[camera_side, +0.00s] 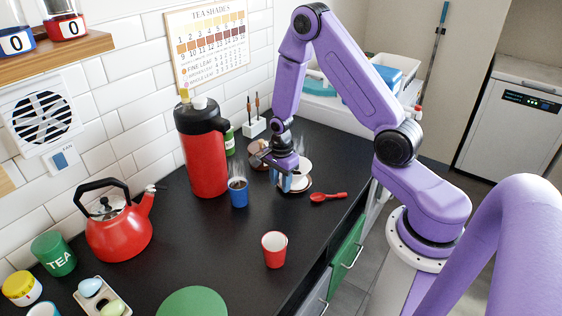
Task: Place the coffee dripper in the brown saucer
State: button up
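My gripper (286,183) points down at the far part of the black counter, close against a small white vessel (303,168). The white vessel may be the coffee dripper, but it is partly covered by my gripper and too small to be sure. A dark brown saucer (297,191) shows its rim beneath the white vessel and the fingers. I cannot tell whether the vessel rests in it or is held above it. Another brown round item (256,156) stands behind, to the left, partly hidden by my wrist. The gap between my fingers is not clear.
A red spoon (328,197) lies right of the saucer. A steaming blue cup (238,192) and a tall red flask (203,150) stand to the left. A red cup (274,249) and red kettle (118,230) are nearer. The counter between them is clear.

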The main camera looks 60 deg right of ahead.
notch_tip(320, 180, up, 10)
jog(key=shift+s+r, duration=0.1)
jog(key=s+a+r+n, duration=0.7)
jog(key=s+a+n, duration=0.3)
jog(key=n, duration=0.5)
jog(key=s+a+r+n, duration=0.1)
jog(key=s+r+n, duration=0.1)
jog(key=s+n, duration=0.5)
jog(key=s+a+r+n, duration=0.2)
jog(key=s+n, duration=0.6)
jog(key=n, duration=0.2)
jog(key=shift+a+r, duration=0.2)
jog(key=shift+a, duration=0.05)
jog(key=shift+c, duration=0.2)
dwell(0.6)
